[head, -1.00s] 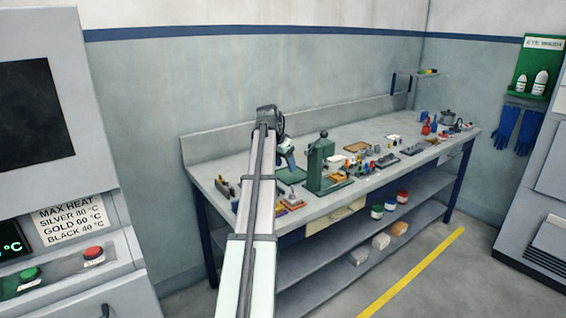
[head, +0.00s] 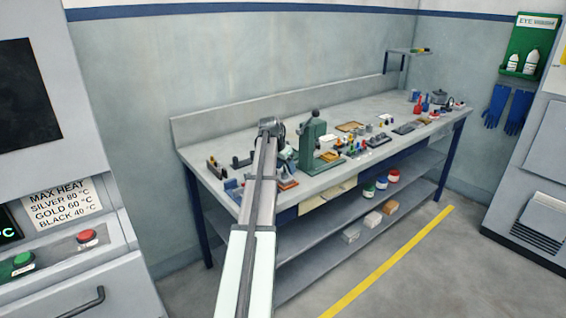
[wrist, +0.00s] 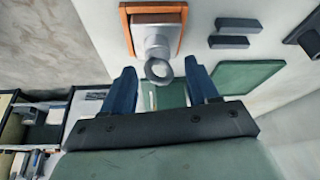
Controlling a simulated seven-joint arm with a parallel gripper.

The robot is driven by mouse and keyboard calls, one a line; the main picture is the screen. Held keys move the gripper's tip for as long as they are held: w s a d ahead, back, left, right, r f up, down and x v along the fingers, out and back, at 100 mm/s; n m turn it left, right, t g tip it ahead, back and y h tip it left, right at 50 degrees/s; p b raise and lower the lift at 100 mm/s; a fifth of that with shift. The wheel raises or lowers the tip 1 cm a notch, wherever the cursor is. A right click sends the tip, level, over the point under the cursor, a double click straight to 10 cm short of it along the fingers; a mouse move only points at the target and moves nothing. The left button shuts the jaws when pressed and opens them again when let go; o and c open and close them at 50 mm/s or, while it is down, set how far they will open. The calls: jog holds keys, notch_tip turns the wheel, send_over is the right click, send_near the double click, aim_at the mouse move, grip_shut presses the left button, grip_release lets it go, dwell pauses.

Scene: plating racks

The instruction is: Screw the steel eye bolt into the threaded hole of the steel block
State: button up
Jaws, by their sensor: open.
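In the wrist view the steel eye bolt's ring (wrist: 149,69) shows between the two blue fingers of my gripper (wrist: 159,65), with a gap on each side. The grey steel block (wrist: 157,36) is just beyond the ring, on an orange-edged base (wrist: 130,30). The bolt appears to be at the block, but its shank is hidden, so I cannot tell how it sits in the hole. My gripper is open and holds nothing. In the head view my arm hides most of the gripper, which is over the left part of the bench.
Dark grey bars (wrist: 235,42) and a green mat (wrist: 247,75) lie to the right in the wrist view. In the head view a green press (head: 308,148) stands close to my gripper's right. Several small parts cover the bench (head: 215,135); its back left is clear.

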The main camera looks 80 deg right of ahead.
jog(key=shift+f, duration=0.15)
jog(key=c, duration=1)
jog(key=o, duration=1)
jog(key=shift+c, duration=1.3)
jog(key=shift+r, duration=2.55)
